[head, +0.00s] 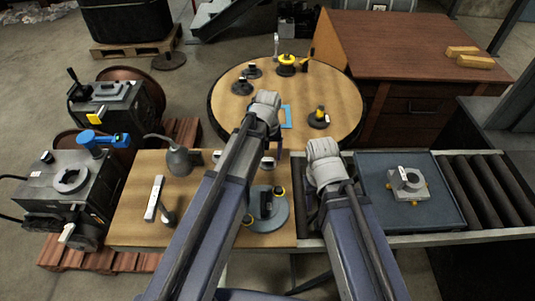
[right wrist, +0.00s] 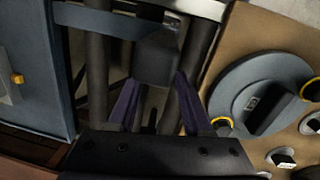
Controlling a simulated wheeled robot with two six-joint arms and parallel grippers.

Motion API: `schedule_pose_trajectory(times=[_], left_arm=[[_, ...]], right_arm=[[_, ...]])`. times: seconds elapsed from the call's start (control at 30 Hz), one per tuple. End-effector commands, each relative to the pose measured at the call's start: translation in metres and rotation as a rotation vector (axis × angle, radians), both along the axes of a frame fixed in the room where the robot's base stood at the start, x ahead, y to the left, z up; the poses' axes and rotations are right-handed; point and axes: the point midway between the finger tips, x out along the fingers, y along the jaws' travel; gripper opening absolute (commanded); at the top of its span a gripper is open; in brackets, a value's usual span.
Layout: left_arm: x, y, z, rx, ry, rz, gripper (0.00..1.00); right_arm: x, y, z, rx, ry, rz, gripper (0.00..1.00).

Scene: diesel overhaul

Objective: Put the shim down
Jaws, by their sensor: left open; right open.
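I cannot clearly make out a shim. A small flat blue piece (head: 286,116) lies on the round table (head: 338,88), just right of my left gripper (head: 265,108); I cannot tell whether it is the shim. The left fingers are mostly hidden by the wrist. My right gripper (head: 322,165) is over the left end of the roller conveyor, its fingers hidden in the head view. In the right wrist view, the right gripper (right wrist: 160,103) is open, nothing visibly held. A dark grey block (right wrist: 158,58) shows beyond the fingertips.
A blue-grey tray (head: 375,215) with a pale metal part (head: 407,183) sits on the conveyor (head: 485,190). The wooden bench (head: 130,225) holds a round grey base (head: 275,213) with yellow-trimmed posts, an oil can (head: 180,158) and a pale bar (head: 154,198). Several dark-based items stand on the round table.

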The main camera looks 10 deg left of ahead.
Motion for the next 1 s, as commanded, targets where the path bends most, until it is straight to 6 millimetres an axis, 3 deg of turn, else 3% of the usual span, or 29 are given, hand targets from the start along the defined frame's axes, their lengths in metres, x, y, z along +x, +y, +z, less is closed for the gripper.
schedule_pose_trajectory(times=[0.6,0.93,1.0], left_arm=[[0.000,0.000,0.096,0.000,0.000,0.000,0.79],[0.000,0.000,0.110,0.000,0.000,-0.001,0.79],[-0.010,-0.005,0.109,0.004,0.003,-0.026,0.79]], right_arm=[[0.000,0.000,0.096,0.000,0.000,0.001,0.50],[0.000,0.000,0.110,0.000,0.000,0.002,0.50],[0.000,0.000,0.109,0.000,0.000,0.002,0.50]])
